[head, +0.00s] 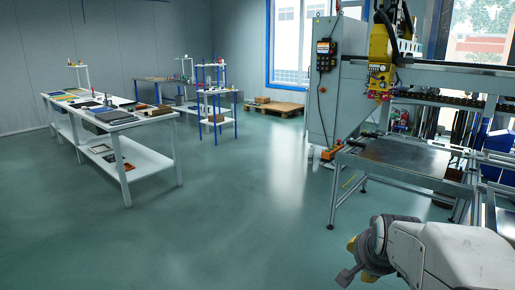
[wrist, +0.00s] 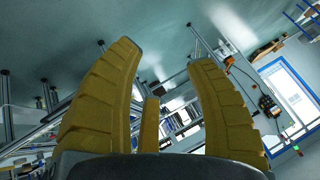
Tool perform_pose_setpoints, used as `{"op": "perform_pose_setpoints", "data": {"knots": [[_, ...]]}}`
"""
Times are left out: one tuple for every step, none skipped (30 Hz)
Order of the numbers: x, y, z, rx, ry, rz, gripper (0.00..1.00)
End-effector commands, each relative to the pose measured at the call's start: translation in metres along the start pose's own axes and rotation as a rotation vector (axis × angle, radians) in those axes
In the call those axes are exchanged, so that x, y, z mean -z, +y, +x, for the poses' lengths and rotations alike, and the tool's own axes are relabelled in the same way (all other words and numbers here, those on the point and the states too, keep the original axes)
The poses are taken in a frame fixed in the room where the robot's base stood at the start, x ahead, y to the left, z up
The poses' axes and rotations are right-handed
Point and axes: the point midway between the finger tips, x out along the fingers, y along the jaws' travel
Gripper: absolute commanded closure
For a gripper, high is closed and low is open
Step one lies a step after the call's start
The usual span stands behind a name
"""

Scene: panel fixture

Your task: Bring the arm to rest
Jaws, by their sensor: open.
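In the head view my white and grey arm reaches in from the lower right corner. My gripper (head: 350,262) is at its left end, low in the picture, over open floor. It touches nothing that I can see. The wrist view is tilted, so the room appears slanted behind the fingers.
A metal-topped workstation frame (head: 405,155) stands behind my arm on the right, with a grey control cabinet (head: 336,85) and a yellow machine head (head: 380,55). White tables (head: 150,122) with parts stand at the left. The green floor (head: 240,220) between is clear.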

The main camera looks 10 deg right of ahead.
Motion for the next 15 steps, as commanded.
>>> {"op": "perform_pose_setpoints", "data": {"knots": [[-0.01, -0.019, -0.038, 0.016, -0.046, -0.097, 0.5], [-0.021, -0.024, -0.051, 0.021, -0.075, -0.153, 0.5], [-0.035, -0.029, -0.07, 0.028, -0.113, -0.227, 0.5], [-0.045, -0.032, -0.083, 0.034, -0.14, -0.282, 0.5], [-0.054, -0.034, -0.096, 0.04, -0.166, -0.337, 0.5], [-0.067, -0.036, -0.112, 0.048, -0.2, -0.407, 0.5], [-0.075, -0.036, -0.124, 0.055, -0.224, -0.458, 0.5], [-0.084, -0.036, -0.135, 0.061, -0.246, -0.508, 0.5], [-0.093, -0.035, -0.149, 0.07, -0.275, -0.57, 0.5], [-0.1, -0.033, -0.159, 0.076, -0.294, -0.614, 0.5], [-0.106, -0.032, -0.168, 0.082, -0.312, -0.656, 0.5], [-0.114, -0.029, -0.179, 0.09, -0.335, -0.708, 0.5], [-0.119, -0.027, -0.186, 0.095, -0.351, -0.743, 0.5], [-0.124, -0.024, -0.193, 0.1, -0.365, -0.776, 0.5], [-0.129, -0.022, -0.201, 0.107, -0.381, -0.816, 0.5]]}}
